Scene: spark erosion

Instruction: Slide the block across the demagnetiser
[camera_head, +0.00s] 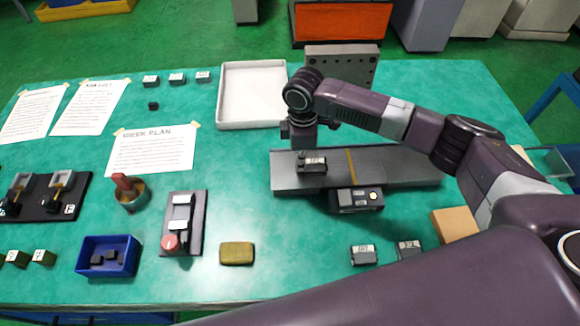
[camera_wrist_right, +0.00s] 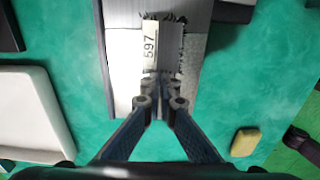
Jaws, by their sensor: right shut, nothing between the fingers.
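The demagnetiser (camera_head: 400,170) is a long grey plate with a brass-coloured stripe across its middle and a dark control box (camera_head: 357,200) at its front. A small grey block (camera_head: 312,168) with a white label lies on its left end, left of the stripe. In the right wrist view the block (camera_wrist_right: 168,48) reads "597" and has dark bristly bits along its edges. My right gripper (camera_wrist_right: 160,90) is shut and empty, its fingertips at the block's near side. I cannot tell whether they touch it. In the head view the right gripper (camera_head: 302,138) points down behind the block. My left gripper is not in view.
A white tray (camera_head: 222,96) stands at the back, with an upright drilled plate (camera_head: 340,62) to its right. Labelled blocks (camera_head: 363,255) lie at the front right. A yellowish pad (camera_head: 237,254), a blue bin (camera_head: 130,258) and a switch unit (camera_head: 183,225) stand left of the demagnetiser.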

